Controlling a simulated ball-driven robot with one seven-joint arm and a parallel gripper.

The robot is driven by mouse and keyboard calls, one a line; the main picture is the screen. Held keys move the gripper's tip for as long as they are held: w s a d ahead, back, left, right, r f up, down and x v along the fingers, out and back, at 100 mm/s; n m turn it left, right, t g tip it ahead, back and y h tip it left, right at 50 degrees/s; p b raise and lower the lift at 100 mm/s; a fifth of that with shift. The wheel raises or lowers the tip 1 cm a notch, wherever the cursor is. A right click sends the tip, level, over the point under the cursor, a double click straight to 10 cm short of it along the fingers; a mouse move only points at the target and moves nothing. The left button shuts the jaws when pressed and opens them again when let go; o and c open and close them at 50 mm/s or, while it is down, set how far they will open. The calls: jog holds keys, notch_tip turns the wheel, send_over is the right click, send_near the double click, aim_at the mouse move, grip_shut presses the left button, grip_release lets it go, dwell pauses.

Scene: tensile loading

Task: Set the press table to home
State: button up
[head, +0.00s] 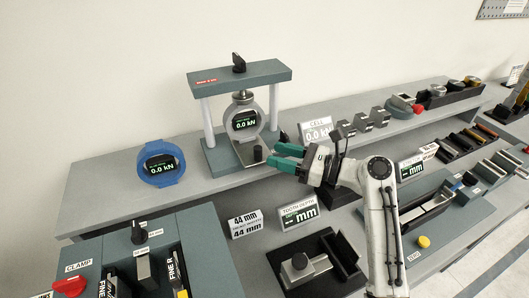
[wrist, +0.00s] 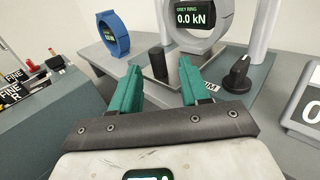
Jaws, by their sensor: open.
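The press (head: 239,76) has a green top beam, two pale columns and a green base. A grey ring (head: 243,122) reading 0.0 kN hangs inside it, also in the wrist view (wrist: 194,40). Under the ring lies the press table (head: 243,157), a metal plate with a black upright knob (head: 257,153) near its front. The wrist view shows this plate (wrist: 188,75) and knob (wrist: 156,62) too. My gripper (head: 273,157) is open and empty, just right of the knob. In the wrist view its green fingers (wrist: 161,75) point at the knob, which appears between and beyond their tips.
A blue ring (head: 161,164) stands left of the press. A black TRIM dial (wrist: 238,74) sits on the base, right of the plate. A cell display (head: 316,130) and grey blocks (head: 362,123) stand to the right.

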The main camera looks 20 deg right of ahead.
jog(key=shift+v, duration=2.15)
